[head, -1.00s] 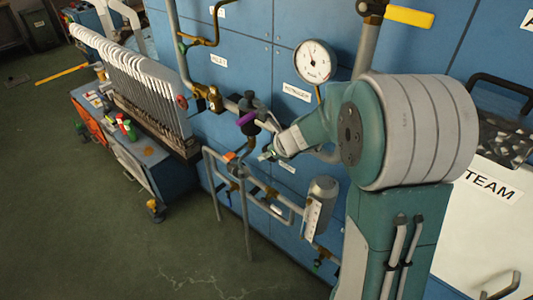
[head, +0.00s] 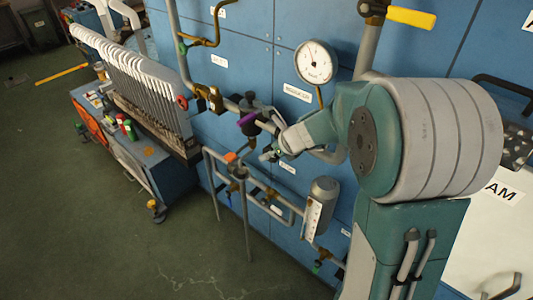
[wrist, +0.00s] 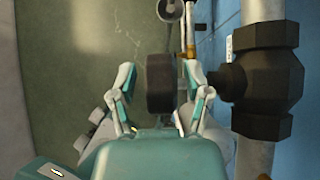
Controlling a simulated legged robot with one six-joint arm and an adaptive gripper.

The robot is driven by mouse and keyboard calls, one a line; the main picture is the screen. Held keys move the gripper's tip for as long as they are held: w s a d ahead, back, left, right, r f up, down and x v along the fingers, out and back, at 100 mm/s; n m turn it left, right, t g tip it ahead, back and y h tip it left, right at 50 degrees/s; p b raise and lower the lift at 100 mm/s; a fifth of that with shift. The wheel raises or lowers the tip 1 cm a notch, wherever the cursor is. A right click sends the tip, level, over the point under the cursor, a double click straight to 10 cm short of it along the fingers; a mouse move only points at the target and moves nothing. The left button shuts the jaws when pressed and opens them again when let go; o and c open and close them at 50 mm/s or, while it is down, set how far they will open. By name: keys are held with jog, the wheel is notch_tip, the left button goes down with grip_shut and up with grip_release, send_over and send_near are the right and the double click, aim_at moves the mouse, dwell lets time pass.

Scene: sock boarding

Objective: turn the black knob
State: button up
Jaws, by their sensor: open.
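The black knob (wrist: 160,85) is a dark, thick disc in the middle of the wrist view. It sits on the left side of a large black valve body (wrist: 262,80) on a grey pipe. My gripper (wrist: 158,74) is open, with one teal and white finger on each side of the knob. Gaps show between the fingers and the knob, so it is not clamped. In the head view my gripper (head: 268,154) is small, beside the pipework near a dark valve with a purple handle (head: 248,118). The knob is hard to make out there.
Pipes run along a blue panel wall, with a round gauge (head: 316,62) above my arm. A grey cylinder (head: 323,190) stands right of the gripper. A white ribbed radiator (head: 130,75) and a blue cart (head: 160,165) are at left. Floor at lower left is clear.

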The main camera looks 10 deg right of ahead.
jog(key=v, duration=0.9)
jog(key=shift+s+r, duration=0.15)
jog(key=shift+r, duration=0.1)
jog(key=s+a+r+n+h, duration=0.1)
jog(key=s+r+n+h, duration=0.1)
jog(key=s+n, duration=0.9)
jog(key=s+a+r+n+g+h, duration=0.1)
jog(key=s+a+r+n+h, duration=0.1)
jog(key=s+n, duration=0.9)
jog(key=shift+s+a+r+n+h, duration=0.2)
jog(key=shift+s+r+n+h, duration=0.2)
jog(key=shift+n, duration=3)
jog(key=shift+w, duration=0.1)
dwell(1.1)
